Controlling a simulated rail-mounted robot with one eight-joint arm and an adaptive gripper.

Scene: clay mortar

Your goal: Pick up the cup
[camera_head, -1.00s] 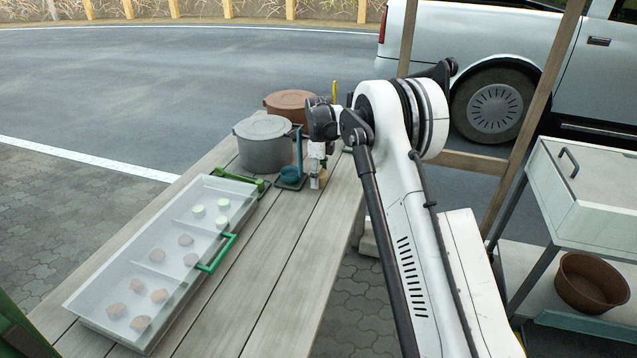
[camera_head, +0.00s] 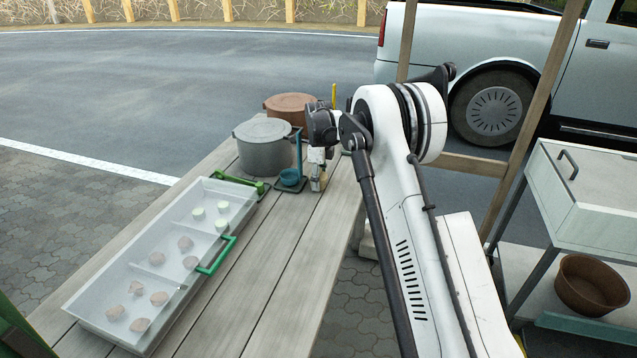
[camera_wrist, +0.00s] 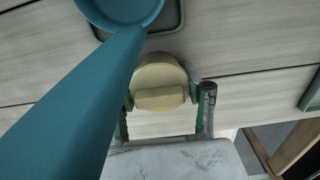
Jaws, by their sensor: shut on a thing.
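A small teal cup-like vessel (camera_head: 290,177) sits on a dark square base beside a tall teal post (camera_head: 299,150). The vessel also shows at the top of the wrist view (camera_wrist: 121,8), where the post (camera_wrist: 70,110) fills much of the left side. My gripper (camera_head: 318,178) is low over the table, just right of the vessel. It is shut on a beige round piece with a raised bar, which shows in the wrist view (camera_wrist: 160,85). Green and dark parts flank this piece. Whether it touches the table I cannot tell.
A grey pot (camera_head: 264,152) and a brown pot (camera_head: 291,103) stand behind and left. A long pale tray (camera_head: 120,262) with several round pieces and a green handle (camera_head: 217,256) lies on the left. The wooden tabletop (camera_head: 270,265) in front is clear.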

